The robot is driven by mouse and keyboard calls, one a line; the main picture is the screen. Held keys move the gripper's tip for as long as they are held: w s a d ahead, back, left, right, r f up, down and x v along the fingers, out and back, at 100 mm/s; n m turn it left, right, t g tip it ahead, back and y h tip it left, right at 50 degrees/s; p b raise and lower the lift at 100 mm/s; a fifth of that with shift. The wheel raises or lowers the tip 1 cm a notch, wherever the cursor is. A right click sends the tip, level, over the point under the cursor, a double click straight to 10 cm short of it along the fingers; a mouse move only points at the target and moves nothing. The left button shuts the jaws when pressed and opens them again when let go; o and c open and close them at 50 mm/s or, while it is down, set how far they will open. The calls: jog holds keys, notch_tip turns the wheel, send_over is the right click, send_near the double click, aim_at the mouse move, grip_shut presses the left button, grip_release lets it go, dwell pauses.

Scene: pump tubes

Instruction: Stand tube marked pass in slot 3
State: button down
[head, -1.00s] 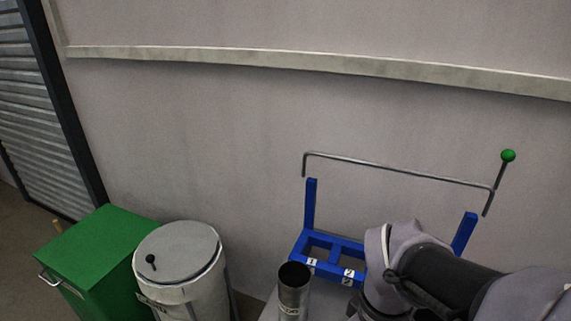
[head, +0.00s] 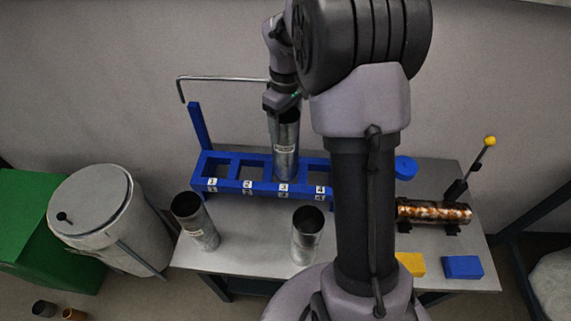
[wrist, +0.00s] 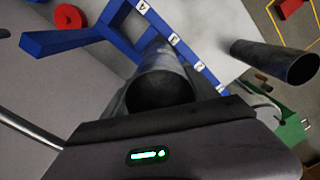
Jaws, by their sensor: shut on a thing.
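My gripper (head: 284,103) is shut on the upper part of a grey metal tube (head: 285,150). The tube stands upright at slot 3 of the blue rack (head: 232,187); I cannot tell whether its foot rests fully in the slot. It bears a pale label too small to read. In the wrist view the held tube (wrist: 160,85) shows its open mouth close by, with its far end at the rack's numbered rail (wrist: 185,52). Slots 1 and 2 look empty; slot 4 is partly hidden by my arm.
Two other grey tubes stand before the rack, one left (head: 196,222) and one in the middle (head: 306,235). A rusty tube (head: 434,212) lies in a cradle at right, beside a yellow-knobbed lever (head: 489,142). Blue (head: 462,267) and yellow (head: 410,264) blocks lie at the front edge.

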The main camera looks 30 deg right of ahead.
aim_at(286, 154)
notch_tip(286, 154, down, 11)
jog(key=b, duration=0.4)
jog(key=shift+f, duration=0.15)
jog(key=shift+f, duration=0.15)
jog(key=shift+c, duration=1.2)
grip_release()
